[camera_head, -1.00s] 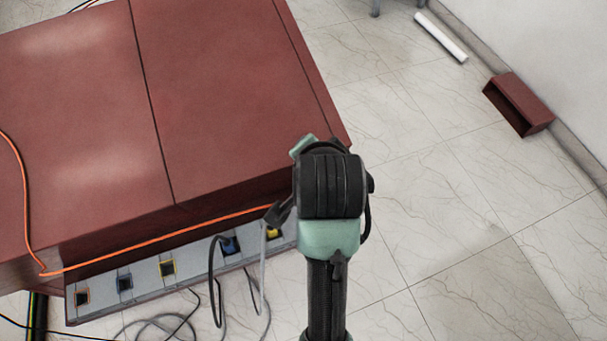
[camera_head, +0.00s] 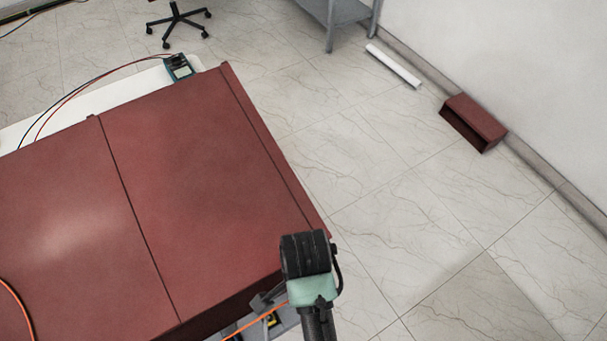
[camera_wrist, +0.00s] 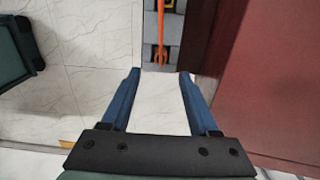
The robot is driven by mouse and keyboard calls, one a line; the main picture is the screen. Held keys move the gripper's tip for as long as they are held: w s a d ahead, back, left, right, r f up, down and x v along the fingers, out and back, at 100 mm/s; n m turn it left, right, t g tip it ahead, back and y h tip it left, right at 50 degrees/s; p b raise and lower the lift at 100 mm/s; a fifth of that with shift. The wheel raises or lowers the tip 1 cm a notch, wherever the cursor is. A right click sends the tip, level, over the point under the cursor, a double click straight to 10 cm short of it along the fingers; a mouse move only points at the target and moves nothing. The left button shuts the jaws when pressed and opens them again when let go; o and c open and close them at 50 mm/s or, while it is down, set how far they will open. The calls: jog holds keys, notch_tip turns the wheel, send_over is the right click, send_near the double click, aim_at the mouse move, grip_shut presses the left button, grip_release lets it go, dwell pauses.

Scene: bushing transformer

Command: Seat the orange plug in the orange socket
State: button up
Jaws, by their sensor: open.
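The orange cable (camera_head: 14,308) shows on the red cabinet at the left edge of the head view, with another stretch (camera_head: 243,325) beside my gripper. In the wrist view an orange piece (camera_wrist: 160,52) lies over the grey socket strip, beyond my fingertips; I cannot tell whether it is the plug or only cable. My gripper (camera_wrist: 158,73) is open, with nothing between its blue fingers. In the head view its fingers are mostly hidden behind my wrist. The orange socket cannot be made out now.
The red cabinet (camera_head: 190,190) fills the left of the head view and stands close on the right in the wrist view (camera_wrist: 270,80). A yellow-marked socket (camera_head: 271,320) shows on the strip. A red box (camera_head: 474,122) and white bar (camera_head: 393,66) lie on open floor.

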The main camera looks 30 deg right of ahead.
notch_tip(320, 180, down, 8)
jog(key=shift+f, duration=0.15)
grip_shut()
dwell(0.6)
